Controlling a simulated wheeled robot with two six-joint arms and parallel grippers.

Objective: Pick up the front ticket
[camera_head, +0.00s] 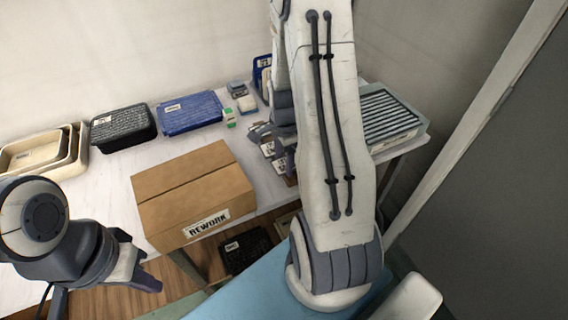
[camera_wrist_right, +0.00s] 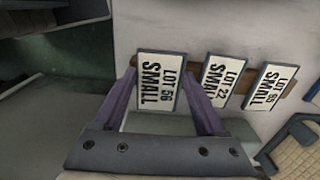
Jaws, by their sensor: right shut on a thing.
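Three white tickets with dark frames stand in a row in the right wrist view: LOT 56 SMALL (camera_wrist_right: 161,82), LOT 22 SMALL (camera_wrist_right: 224,80) and one that seems to read LOT 95 SMALL (camera_wrist_right: 269,86). My right gripper (camera_wrist_right: 159,72) is shut on the LOT 56 ticket at the end of the row, one finger along each side. The other two tickets are to the right of the fingers, apart from them. In the head view the tickets (camera_head: 280,167) are partly hidden by my right arm. My left gripper (camera_head: 103,290) is open and empty at the lower left.
A brown strip (camera_wrist_right: 205,88) runs behind the tickets. On the white table (camera_head: 115,165) are a REWORK cardboard box (camera_head: 190,185), a black bin (camera_head: 123,127), a blue bin (camera_head: 190,111), beige trays (camera_head: 42,155) and a slatted grey tray (camera_head: 392,117). A dark crate (camera_head: 246,248) is lower down.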

